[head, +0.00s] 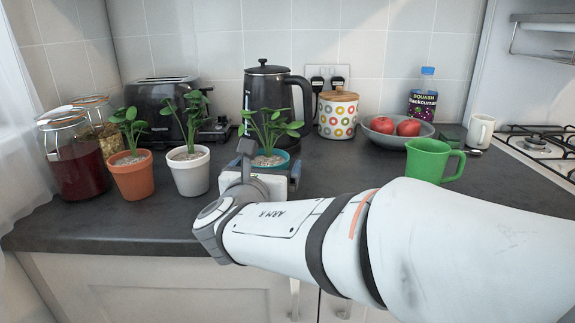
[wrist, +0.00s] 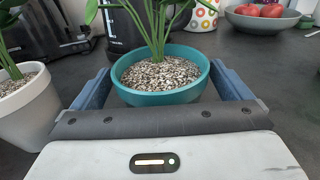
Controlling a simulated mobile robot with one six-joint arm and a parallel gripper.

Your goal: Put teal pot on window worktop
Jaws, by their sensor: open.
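The teal pot (wrist: 158,97) holds gravel and a green plant and stands upright on the dark window worktop (head: 340,203). In the head view the teal pot (head: 281,157) is partly hidden behind my gripper (head: 272,172). In the wrist view my gripper (wrist: 160,90) is open, with one blue finger on each side of the pot. The pot sits between the fingers; I cannot tell whether either finger touches it.
A white pot (head: 190,176) and a terracotta pot (head: 134,180) stand left of the teal pot, with jars (head: 77,165) beyond. A kettle (head: 272,95) stands behind. A green jug (head: 428,161) and a fruit bowl (head: 385,138) stand to the right. The worktop's front left is clear.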

